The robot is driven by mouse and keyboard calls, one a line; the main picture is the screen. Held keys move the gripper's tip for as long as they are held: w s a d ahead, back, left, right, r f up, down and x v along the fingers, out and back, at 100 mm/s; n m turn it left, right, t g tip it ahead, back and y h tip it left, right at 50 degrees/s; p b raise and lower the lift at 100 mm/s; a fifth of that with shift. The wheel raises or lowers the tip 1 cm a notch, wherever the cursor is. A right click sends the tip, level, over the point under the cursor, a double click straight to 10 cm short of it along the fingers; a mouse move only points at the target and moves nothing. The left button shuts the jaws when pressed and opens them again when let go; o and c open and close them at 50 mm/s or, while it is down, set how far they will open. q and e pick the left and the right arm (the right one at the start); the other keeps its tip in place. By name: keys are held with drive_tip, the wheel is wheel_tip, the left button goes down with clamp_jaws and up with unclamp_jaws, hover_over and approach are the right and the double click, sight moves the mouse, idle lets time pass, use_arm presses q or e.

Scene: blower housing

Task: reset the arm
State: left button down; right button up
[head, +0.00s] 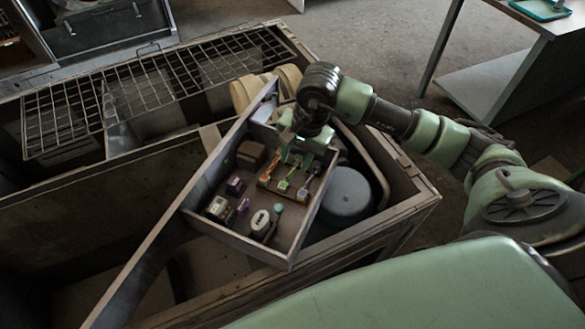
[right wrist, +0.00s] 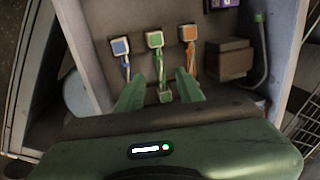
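My right gripper (head: 297,158) is over the upper part of a shallow grey panel box (head: 228,236). In the right wrist view its two green fingers (right wrist: 160,90) are spread apart. A small green piece (right wrist: 165,96) shows between them, with no visible grip on it. Ahead of the fingers are three square-ended parts on thin stems: blue (right wrist: 120,47), green (right wrist: 154,40) and orange (right wrist: 187,33). These also show in the head view as blue (head: 304,188), green (head: 283,185) and orange (head: 265,180). My left gripper is not in view.
The panel box also holds a brown block (head: 251,154), purple-topped parts (head: 235,186) and a grey rounded part (head: 261,222). A large open housing (head: 405,212) surrounds it, with a round grey drum (head: 346,193) and a wire grid (head: 150,90). A table (head: 500,80) stands at upper right.

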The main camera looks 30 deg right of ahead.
drive_tip(key=shift+s+d+r, duration=0.1)
drive_tip(key=shift+s+r, duration=0.1)
drive_tip(key=shift+r, duration=1)
